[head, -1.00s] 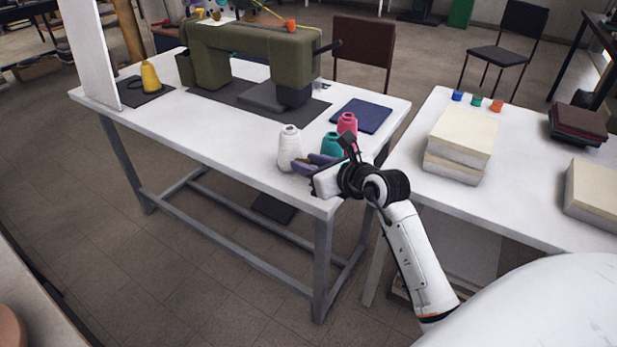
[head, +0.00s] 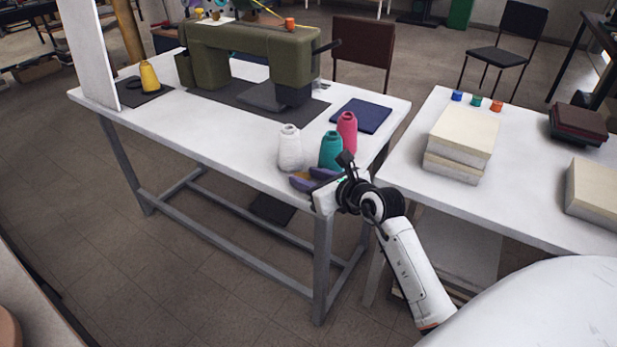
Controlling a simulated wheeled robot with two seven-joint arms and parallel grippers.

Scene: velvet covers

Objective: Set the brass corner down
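My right gripper (head: 314,180) is over the front right corner of the white sewing table (head: 215,139), just in front of the white and teal thread cones. Its two purple fingers lie close together, and from this angle I cannot tell if there is a gap or something between them. I cannot make out the brass corner; it may be hidden at the fingers or too small to see. My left gripper is not in view.
White (head: 289,149), teal (head: 331,150) and pink (head: 347,131) thread cones stand close behind the gripper. A navy pad (head: 361,115) lies behind them. A green sewing machine (head: 245,55) stands further back. Pale blocks (head: 463,135) are stacked on the right table. The sewing table's front middle is clear.

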